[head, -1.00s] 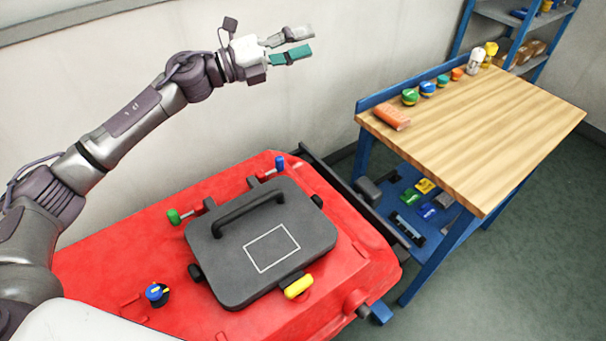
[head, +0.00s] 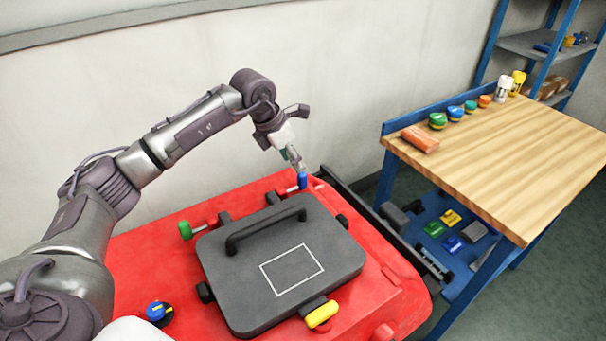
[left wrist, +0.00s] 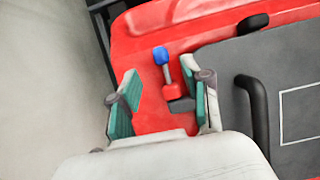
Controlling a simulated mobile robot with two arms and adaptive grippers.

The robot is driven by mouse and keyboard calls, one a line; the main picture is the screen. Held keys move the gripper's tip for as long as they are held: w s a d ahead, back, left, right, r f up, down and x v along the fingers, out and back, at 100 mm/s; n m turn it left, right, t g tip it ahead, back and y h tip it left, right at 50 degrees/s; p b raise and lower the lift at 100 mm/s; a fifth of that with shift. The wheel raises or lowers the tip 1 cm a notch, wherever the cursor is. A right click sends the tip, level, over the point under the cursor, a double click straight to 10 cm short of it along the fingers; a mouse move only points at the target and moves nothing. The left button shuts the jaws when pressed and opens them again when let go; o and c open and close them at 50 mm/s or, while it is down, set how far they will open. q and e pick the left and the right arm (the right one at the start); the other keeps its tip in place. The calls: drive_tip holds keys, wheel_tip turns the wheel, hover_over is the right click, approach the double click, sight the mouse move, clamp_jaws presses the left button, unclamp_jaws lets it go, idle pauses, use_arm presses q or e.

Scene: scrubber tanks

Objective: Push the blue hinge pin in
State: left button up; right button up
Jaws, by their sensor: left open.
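The blue hinge pin (head: 303,181) has a blue head on a silver shaft, at the far edge of the grey lid (head: 240,285) on the red tank (head: 150,255). The shaft shows pulled out from its red hinge block. In the left wrist view the blue pin (left wrist: 161,56) stands beyond and between the fingertips. My left gripper (head: 293,160) is above and just behind the pin in the head view. In the left wrist view its teal-padded fingers (left wrist: 164,92) are apart and hold nothing. My right gripper is out of view.
A green-headed pin (head: 186,231) sits at the lid's left hinge. A yellow latch (head: 322,314) is at the lid's front and a blue-topped knob (head: 157,312) is at lower left. The lid's black handle (left wrist: 253,125) rises beside my gripper. A wooden workbench (head: 500,155) stands right.

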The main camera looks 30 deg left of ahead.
sight(302, 173)
use_arm(q)
drive_tip(key=x, duration=0.7)
drive_tip(key=shift+w+d+f+p, duration=0.1)
drive_tip(key=shift+f+p, duration=0.1)
drive_tip(key=shift+p, duration=0.15)
clamp_jaws()
